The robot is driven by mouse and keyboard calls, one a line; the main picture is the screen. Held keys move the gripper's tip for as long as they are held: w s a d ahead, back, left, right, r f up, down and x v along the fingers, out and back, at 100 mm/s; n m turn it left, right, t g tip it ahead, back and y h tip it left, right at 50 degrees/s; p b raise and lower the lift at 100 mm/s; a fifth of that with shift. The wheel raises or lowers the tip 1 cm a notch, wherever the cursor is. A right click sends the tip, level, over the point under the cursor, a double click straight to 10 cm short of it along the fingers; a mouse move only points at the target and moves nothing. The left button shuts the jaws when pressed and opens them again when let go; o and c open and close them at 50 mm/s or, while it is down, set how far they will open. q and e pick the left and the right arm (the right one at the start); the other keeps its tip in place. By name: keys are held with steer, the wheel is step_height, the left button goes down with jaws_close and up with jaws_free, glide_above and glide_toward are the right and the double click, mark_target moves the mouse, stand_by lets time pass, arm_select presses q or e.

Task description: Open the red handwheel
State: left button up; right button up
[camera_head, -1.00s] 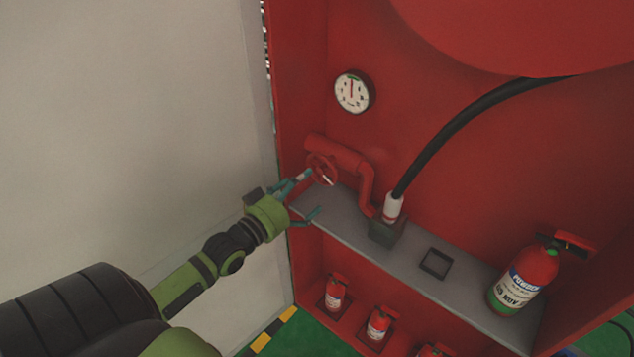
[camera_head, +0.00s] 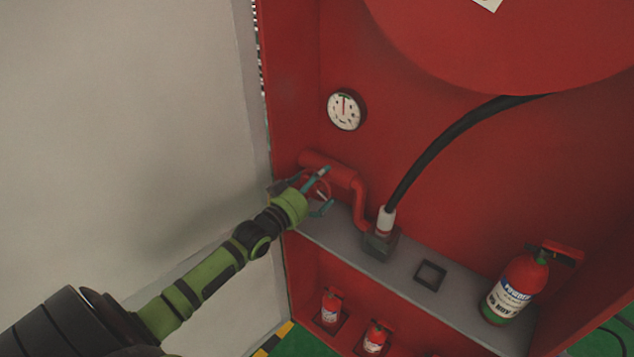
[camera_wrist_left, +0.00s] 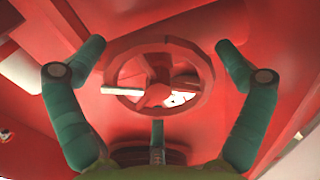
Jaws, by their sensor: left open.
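The red handwheel (camera_head: 318,186) sits at the left end of a red pipe (camera_head: 343,172) inside the red cabinet. In the left wrist view the handwheel (camera_wrist_left: 157,95) is a ring with a hub, centred ahead of the gripper. My left gripper (camera_head: 323,189) is at the handwheel, with its teal fingers spread. In the left wrist view the left gripper (camera_wrist_left: 160,62) has one finger on each side of the wheel, apart from the rim in the picture. Contact cannot be told. My left gripper partly hides the wheel in the head view. My right gripper is not in view.
A grey shelf (camera_head: 458,282) runs below the pipe. A black hose (camera_head: 440,140) rises from its white fitting (camera_head: 386,219). A gauge (camera_head: 344,111) is above the pipe. A fire extinguisher (camera_head: 515,288) stands on the shelf at right. A pale wall (camera_head: 120,130) is at left.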

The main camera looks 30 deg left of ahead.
arm_select(q)
steer(key=c, duration=0.9)
steer(key=shift+r+m, duration=0.15)
steer(key=shift+m, duration=0.35)
steer(key=o, duration=0.9)
steer(key=shift+s, duration=0.5)
steer(key=s, duration=1.1)
steer(key=shift+a, duration=0.45)
